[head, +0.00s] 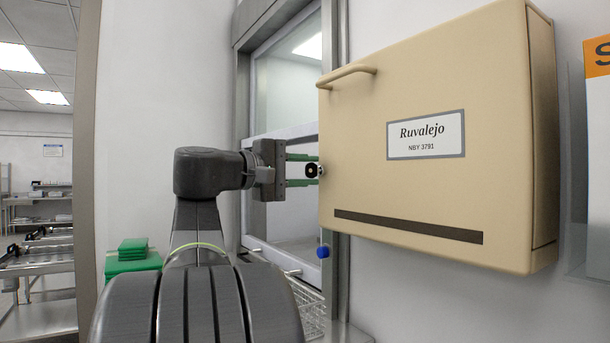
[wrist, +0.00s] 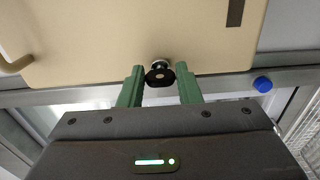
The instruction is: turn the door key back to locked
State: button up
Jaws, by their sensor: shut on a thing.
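The key (head: 312,171) has a dark bow with a small hole and sits at the left edge of a beige cabinet door (head: 370,190). In the wrist view the key (wrist: 160,78) stands out from a round silver lock (wrist: 161,63) near the door's edge. Its bow lies broad across the space between the fingers. My gripper (head: 303,170) has two green fingers, one above and one below the key in the head view. It is shut on the key; the exact contact is hard to see. The door looks closed, flush with its box.
A bar handle (head: 347,74) sticks out at the door's upper left. A framed window (head: 285,150) is behind my gripper. A blue knob (head: 323,252) is below the key.

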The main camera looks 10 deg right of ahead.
dwell(0.4)
jog(key=o, duration=1)
jog(key=b+v, duration=0.1)
jog(key=v, duration=1.2)
jog(key=shift+s+a, duration=0.1)
jog(key=shift+a, duration=0.3)
jog(key=p+x, duration=0.1)
jog(key=x, duration=1.3)
